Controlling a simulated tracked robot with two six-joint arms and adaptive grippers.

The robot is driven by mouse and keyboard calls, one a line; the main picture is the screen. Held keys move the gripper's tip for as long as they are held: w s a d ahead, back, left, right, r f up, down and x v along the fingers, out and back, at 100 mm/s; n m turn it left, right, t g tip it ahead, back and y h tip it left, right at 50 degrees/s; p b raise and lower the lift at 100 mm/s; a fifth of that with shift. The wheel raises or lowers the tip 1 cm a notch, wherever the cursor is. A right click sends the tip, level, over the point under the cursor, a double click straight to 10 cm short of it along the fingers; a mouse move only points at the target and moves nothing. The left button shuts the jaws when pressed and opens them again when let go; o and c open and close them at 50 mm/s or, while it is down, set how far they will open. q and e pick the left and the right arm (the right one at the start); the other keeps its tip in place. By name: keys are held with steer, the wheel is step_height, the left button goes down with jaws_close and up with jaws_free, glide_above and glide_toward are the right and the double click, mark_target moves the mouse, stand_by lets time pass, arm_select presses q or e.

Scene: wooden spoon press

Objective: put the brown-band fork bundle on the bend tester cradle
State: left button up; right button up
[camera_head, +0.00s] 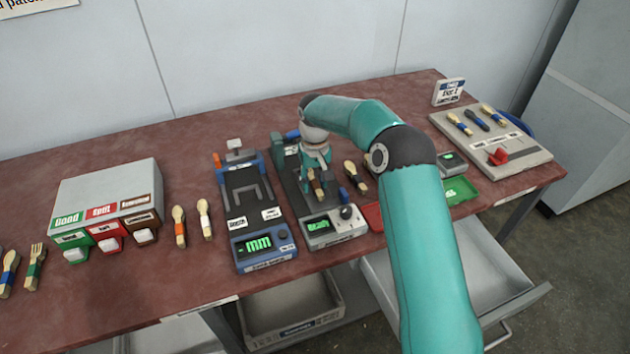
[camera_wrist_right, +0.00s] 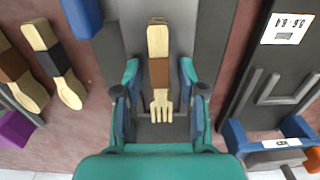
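The brown-band fork bundle (camera_wrist_right: 158,73) lies lengthwise over the dark grey bed of the tester (camera_head: 320,222) that has a green display and a knob. Its tines point toward my right gripper's palm in the right wrist view. In the head view the bundle (camera_head: 317,187) shows just below the gripper. My right gripper (camera_wrist_right: 159,74) is low over this tester, with one finger on each side of the bundle and a gap on both sides, so it is open. In the head view it (camera_head: 316,172) partly hides the bed. My left gripper is not in view.
A blue "mm" gauge (camera_head: 264,247) stands left of the tester. Spoons (camera_head: 179,227) and a sorting box with coloured bins (camera_head: 107,200) are further left. More utensils (camera_head: 351,175) lie right of the tester. A board with bundles (camera_head: 499,153) is at far right. An open drawer (camera_head: 490,280) juts below.

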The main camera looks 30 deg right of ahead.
mark_target(315, 182)
steer(key=shift+r, duration=0.1)
step_height(315, 182, up, 12)
steer(key=shift+p, duration=0.3)
stand_by(0.3)
stand_by(0.4)
